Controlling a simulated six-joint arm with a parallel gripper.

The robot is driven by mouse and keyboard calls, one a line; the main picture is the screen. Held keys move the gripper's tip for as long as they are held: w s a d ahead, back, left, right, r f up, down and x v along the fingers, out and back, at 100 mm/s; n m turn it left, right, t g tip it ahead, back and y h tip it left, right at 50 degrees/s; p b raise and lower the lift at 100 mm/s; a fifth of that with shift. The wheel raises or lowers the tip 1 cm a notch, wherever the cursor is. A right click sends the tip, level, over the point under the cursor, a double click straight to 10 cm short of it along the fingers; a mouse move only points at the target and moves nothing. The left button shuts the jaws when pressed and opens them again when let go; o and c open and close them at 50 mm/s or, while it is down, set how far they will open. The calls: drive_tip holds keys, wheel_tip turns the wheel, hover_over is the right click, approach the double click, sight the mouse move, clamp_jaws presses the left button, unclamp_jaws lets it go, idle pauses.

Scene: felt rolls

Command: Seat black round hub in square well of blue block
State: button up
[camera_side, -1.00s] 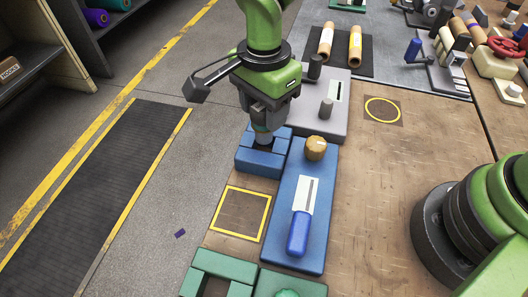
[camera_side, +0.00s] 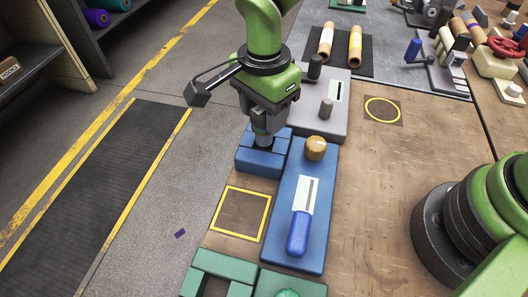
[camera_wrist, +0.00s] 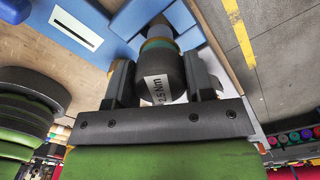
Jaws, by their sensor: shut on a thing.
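The blue block (camera_side: 259,163) stands at the back left of the workbench in the side view. My gripper (camera_side: 263,122) is directly over it, pointing down. In the wrist view my gripper (camera_wrist: 162,85) is shut on a dark, rounded tool (camera_wrist: 160,68) labelled "2.5 Nm", with a teal band and a pale collar. A black round part, apparently the hub (camera_side: 264,147), shows below the pale collar at the block's top. The square well is largely hidden by it. I cannot tell how deep the hub sits or whether it touches the well walls.
A blue board (camera_side: 288,225) with a wooden knob (camera_side: 316,148) and a blue handle (camera_side: 298,233) lies close on the right. A yellow-outlined square (camera_side: 240,213) in front of the block is empty.

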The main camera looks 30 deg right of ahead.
drive_tip(key=shift+f, duration=2)
idle(1.4)
drive_tip(key=o, duration=1.1)
wheel_tip(320, 180, up, 10)
